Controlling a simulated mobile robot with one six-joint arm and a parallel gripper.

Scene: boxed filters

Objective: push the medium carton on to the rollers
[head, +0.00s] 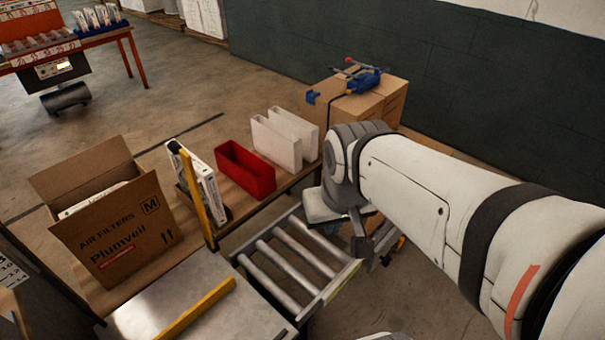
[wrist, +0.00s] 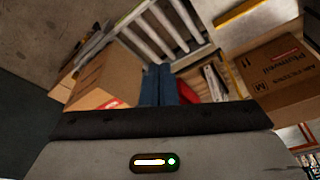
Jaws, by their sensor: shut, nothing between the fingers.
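The medium carton (head: 120,235), brown and printed "AIR FILTERS Plumveil" with an M, stands upright on the worktop at left, flaps open, with white filters showing inside. It also shows at the right of the wrist view (wrist: 282,68). The rollers (head: 290,262) are grey bars in a metal frame at the middle of the head view, to the carton's right; they also show at the top of the wrist view (wrist: 158,28). My gripper's blue fingers (wrist: 161,82) are together and empty, apart from the carton. In the head view my arm mostly hides them, right of the rollers.
A metal plate (head: 160,296) with a yellow bar (head: 197,309) lies between carton and rollers. A yellow post (head: 197,200) stands behind, near upright filters (head: 212,196). A red bin (head: 245,170), white bins (head: 283,140) and a carton with a blue tape dispenser (head: 365,80) line the back.

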